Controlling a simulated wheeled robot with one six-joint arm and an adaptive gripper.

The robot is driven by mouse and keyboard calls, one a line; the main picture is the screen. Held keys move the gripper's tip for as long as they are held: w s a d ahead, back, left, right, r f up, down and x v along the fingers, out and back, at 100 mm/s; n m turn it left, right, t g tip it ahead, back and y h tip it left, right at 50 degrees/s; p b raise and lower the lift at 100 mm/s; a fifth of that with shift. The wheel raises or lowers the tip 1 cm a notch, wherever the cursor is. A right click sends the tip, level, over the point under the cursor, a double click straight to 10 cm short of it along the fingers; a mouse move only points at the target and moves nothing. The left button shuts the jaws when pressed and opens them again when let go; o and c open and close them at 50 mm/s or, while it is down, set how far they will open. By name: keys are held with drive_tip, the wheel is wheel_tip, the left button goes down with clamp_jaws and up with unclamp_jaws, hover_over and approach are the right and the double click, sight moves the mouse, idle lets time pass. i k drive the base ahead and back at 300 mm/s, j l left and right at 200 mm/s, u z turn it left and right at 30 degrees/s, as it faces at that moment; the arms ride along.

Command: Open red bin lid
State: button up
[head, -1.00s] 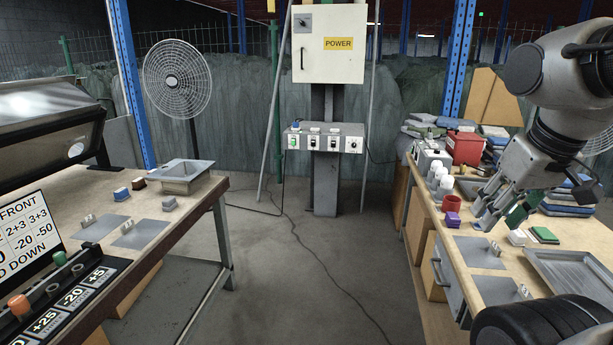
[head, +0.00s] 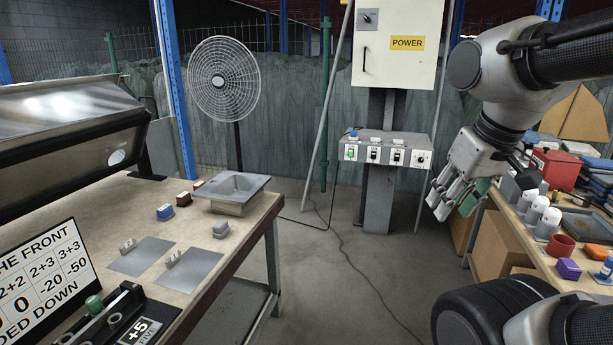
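The red bin (head: 556,168) stands at the back of the right-hand bench. Its top looks closed, but my arm hides part of it and the lid's edge is too small to make out. My gripper (head: 446,204) hangs in the air to the left of the bin, beyond the bench's left edge, with its fingers pointing down and left. It is apart from the bin. A green piece (head: 480,196) shows beside the fingers; I cannot tell whether it is held, or how far the fingers are spread.
White-topped containers (head: 538,208), a red cup (head: 561,246) and a purple block (head: 569,268) stand on the right bench near the bin. A power cabinet (head: 394,50) with a switch box (head: 385,148) is ahead.

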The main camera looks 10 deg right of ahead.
sight(552, 155)
drive_tip(key=i+z, duration=0.3)
drive_tip(key=i, duration=0.2)
drive_tip(key=i+j+z, duration=0.1)
drive_tip(key=i+z, duration=0.2)
drive_tip(key=i, duration=0.15)
drive_tip(key=i+z, duration=0.4)
drive_tip(key=i, duration=0.25)
drive_tip(key=i+j+z, duration=0.3)
drive_tip(key=i+z, duration=0.15)
drive_tip(key=i, duration=0.15)
drive_tip(key=i+j+z, duration=0.8)
drive_tip(key=i+j, duration=0.3)
